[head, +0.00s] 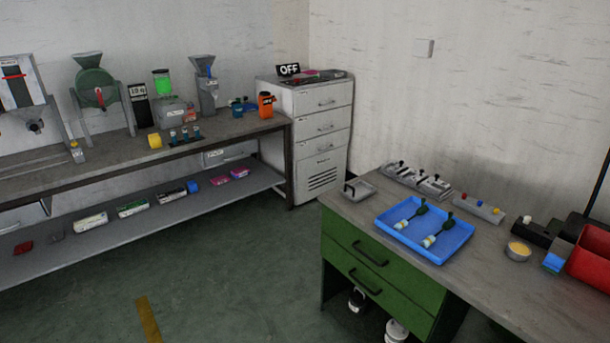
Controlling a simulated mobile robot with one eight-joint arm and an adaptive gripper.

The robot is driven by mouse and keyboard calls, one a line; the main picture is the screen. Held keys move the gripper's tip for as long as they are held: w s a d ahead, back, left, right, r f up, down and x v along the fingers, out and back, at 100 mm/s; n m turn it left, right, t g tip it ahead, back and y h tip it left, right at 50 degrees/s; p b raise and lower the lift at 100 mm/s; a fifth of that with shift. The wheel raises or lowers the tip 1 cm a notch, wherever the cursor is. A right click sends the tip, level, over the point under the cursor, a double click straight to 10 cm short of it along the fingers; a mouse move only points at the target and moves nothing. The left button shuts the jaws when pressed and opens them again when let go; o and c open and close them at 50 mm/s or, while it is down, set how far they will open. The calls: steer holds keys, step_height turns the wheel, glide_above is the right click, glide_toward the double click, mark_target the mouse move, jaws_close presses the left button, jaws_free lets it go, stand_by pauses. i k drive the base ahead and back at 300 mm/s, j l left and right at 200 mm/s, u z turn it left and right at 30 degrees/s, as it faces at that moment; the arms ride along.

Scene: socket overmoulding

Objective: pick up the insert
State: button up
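A blue tray (467,236) lies on the green workbench (345,206) at the right. Two similar slender parts lie in it, each with a pale end and a dark green end: a far part (408,218) and a near part (436,237). They lie apart and roughly parallel. No thing is clearly marked as the insert; I cannot tell whether one of these parts is it. My gripper is not in view.
Grey fixtures (417,180), a small bowl (518,250) and a red bin (592,261) stand around the tray. A long bench (240,127) with machines runs along the left wall. A drawer cabinet (325,122) fills the corner. The floor (235,270) between is open.

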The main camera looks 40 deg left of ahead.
mark_target(413, 177)
steer(key=u, duration=0.85)
steer(key=i+j+z, duration=0.25)
steer(key=i+j, duration=0.6)
steer(key=i, duration=0.4)
steer(key=i+j+z, duration=0.25)
steer(key=i+j, duration=0.9)
